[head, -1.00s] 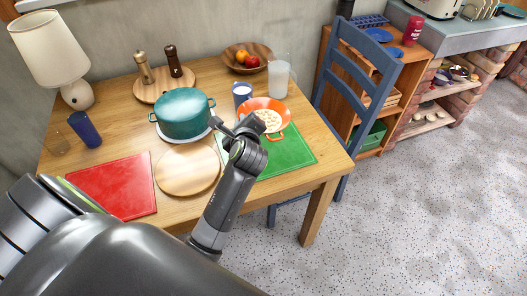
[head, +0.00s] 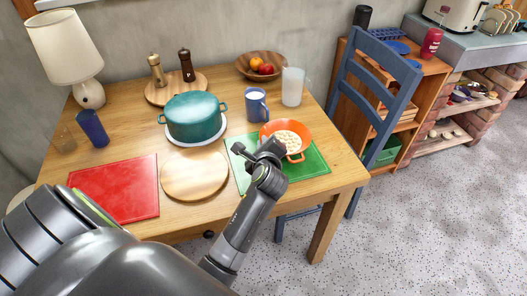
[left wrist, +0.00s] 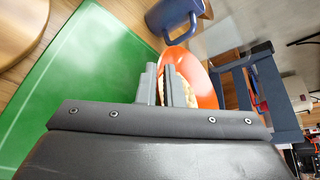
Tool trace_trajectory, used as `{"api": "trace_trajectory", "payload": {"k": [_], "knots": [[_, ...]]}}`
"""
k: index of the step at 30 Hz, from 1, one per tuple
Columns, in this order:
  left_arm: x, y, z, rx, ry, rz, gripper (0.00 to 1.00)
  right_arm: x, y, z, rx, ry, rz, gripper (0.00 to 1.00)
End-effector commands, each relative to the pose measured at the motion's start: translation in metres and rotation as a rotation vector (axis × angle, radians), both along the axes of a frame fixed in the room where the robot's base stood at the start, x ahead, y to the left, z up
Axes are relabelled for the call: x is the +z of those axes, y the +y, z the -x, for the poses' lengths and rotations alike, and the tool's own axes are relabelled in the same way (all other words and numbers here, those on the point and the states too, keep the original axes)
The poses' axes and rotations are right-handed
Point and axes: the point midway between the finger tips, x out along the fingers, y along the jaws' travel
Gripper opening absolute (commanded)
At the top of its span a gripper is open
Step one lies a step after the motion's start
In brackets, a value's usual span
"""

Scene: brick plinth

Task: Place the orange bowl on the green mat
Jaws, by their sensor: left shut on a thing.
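The orange bowl (head: 305,131) holds pale round pieces and looks about level. It shows over the back part of the green mat (head: 310,168); I cannot tell whether it touches the mat or hangs just above. My left gripper (head: 265,149) is shut on the bowl's near-left rim. In the left wrist view the fingers (left wrist: 167,85) are closed at the rim of the bowl (left wrist: 203,82), with the green mat (left wrist: 85,80) to the left. The arm hides part of the mat. My right gripper is not in view.
A blue mug (head: 256,105) stands just behind the bowl, left of a clear pitcher (head: 292,87). A teal pot (head: 193,118), a round wooden board (head: 195,176) and a red mat (head: 115,190) are to the left. A blue chair (head: 365,95) stands at the right table edge.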

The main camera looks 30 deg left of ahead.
Motion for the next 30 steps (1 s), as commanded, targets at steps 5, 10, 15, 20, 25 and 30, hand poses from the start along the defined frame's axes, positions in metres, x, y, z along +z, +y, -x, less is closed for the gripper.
{"api": "trace_trajectory", "payload": {"k": [5, 10, 15, 20, 25, 30], "knots": [[-0.025, 0.000, 0.000, -0.001, -0.001, 0.000, 0.00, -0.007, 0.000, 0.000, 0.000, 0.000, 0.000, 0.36], [-0.025, 0.000, 0.000, -0.001, -0.002, 0.000, 0.00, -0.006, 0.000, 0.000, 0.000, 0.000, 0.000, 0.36], [-0.027, 0.000, 0.000, 0.000, -0.001, 0.001, 0.00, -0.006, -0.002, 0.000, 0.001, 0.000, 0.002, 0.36], [-0.029, 0.000, 0.000, 0.000, 0.001, 0.001, 0.25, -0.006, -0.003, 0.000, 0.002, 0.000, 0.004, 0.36], [-0.028, 0.000, 0.000, 0.000, 0.001, 0.001, 0.29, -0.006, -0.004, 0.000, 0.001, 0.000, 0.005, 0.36], [-0.026, 0.000, 0.000, -0.001, 0.000, 0.001, 0.29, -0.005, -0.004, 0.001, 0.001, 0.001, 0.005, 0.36]]}}
